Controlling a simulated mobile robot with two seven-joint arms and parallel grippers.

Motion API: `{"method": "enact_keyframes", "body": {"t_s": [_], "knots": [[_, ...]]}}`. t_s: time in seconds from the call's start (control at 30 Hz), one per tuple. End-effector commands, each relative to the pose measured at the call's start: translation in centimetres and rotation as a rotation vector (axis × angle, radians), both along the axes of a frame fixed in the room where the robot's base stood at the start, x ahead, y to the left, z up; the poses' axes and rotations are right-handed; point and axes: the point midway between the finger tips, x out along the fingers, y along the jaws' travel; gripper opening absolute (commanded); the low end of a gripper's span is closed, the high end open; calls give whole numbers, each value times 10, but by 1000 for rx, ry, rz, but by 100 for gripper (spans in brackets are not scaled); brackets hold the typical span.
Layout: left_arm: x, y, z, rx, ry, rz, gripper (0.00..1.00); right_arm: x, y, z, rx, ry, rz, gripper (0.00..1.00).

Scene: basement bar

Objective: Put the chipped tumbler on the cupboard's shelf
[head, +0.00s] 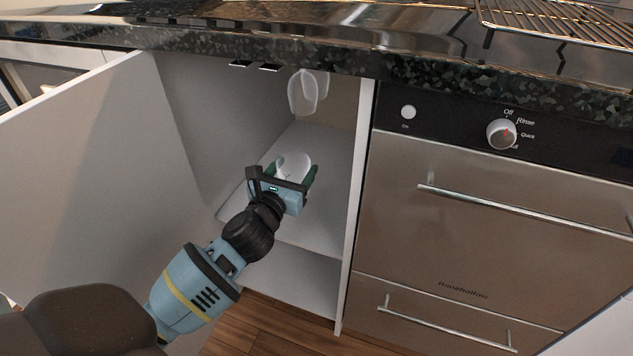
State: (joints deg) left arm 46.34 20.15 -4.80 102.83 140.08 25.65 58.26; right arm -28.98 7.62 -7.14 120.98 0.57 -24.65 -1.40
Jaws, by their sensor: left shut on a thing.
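My left arm reaches from the lower left into the open cupboard (205,95). Its gripper (291,174) is shut on a pale, whitish tumbler (293,162), held over the cupboard's light shelf (312,238). The gripper body hides the tumbler's lower part, so I cannot tell whether it touches the shelf. A chip cannot be made out at this size. My right gripper is not in view.
The cupboard door (85,165) stands open at the left. A pale, rounded object (304,93) shows high inside, behind the tumbler. A dark stone counter (330,58) overhangs the opening. A steel-fronted dishwasher (480,215) adjoins it at the right. The shelf around the gripper looks bare.

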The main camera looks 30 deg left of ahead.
Motion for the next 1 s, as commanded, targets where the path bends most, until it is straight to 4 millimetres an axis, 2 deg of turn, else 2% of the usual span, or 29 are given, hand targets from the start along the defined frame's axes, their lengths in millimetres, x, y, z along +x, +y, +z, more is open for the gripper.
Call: {"method": "enact_keyframes", "body": {"t_s": [0.07, 0.33, 0.47, 0.7, 0.8, 1.0], "knots": [[4, 3, -3, 1, -2, 4, 36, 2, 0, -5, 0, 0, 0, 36], [6, 4, -5, 0, -3, 6, 36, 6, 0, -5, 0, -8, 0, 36], [6, 3, -20, -1, 0, 5, 36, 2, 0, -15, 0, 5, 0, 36], [5, 3, -61, 0, 2, 5, 36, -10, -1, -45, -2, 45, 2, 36], [5, 3, -67, 0, 0, 6, 36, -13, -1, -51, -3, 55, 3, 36], [5, 4, -68, 1, -3, 6, 36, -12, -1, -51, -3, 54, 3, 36]]}}
